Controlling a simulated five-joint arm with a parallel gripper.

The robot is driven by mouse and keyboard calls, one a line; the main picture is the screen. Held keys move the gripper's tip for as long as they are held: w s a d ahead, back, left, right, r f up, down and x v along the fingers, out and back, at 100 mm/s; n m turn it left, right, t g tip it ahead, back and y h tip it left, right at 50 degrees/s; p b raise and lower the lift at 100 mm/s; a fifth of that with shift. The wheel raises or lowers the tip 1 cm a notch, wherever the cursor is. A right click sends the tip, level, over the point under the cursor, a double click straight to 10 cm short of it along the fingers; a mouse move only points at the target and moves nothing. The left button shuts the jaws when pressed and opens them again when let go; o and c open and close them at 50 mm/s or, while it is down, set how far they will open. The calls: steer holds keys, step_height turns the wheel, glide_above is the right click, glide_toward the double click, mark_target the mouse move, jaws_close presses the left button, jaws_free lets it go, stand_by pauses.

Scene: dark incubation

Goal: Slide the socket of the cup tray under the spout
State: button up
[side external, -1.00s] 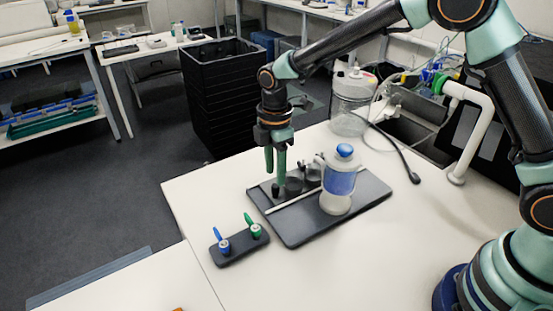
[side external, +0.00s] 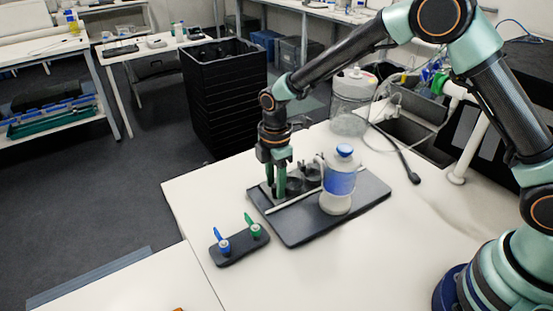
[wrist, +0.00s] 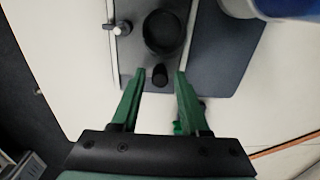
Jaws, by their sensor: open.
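The cup tray is a grey sliding strip (wrist: 128,62) between two pale rails, with a dark round socket (wrist: 165,32) in it and a small black knob (wrist: 160,75) at its near end. My gripper (wrist: 159,73) is open, its green fingers on either side of the knob with gaps showing. In the side view my gripper (side external: 275,188) is low at the left end of the dark base board (side external: 300,233), hiding the knob. The white bottle (side external: 339,184), with blue label and cap, stands on the board. Its spout (side external: 319,161) points left, right of the gripper.
A dark holder (side external: 238,246) with a blue and a green clip-like piece stands in front of the board. A small pale-handled peg (wrist: 119,29) is beside the left rail. A clear jug (side external: 350,105) and a sink are behind.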

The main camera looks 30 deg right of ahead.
steer(key=c, duration=0.7)
steer(key=shift+o, duration=0.3)
steer(key=shift+a, duration=0.1)
steer(key=shift+a, duration=1.55)
steer(key=shift+w+a, duration=0.1)
steer(key=shift+a, duration=1.35)
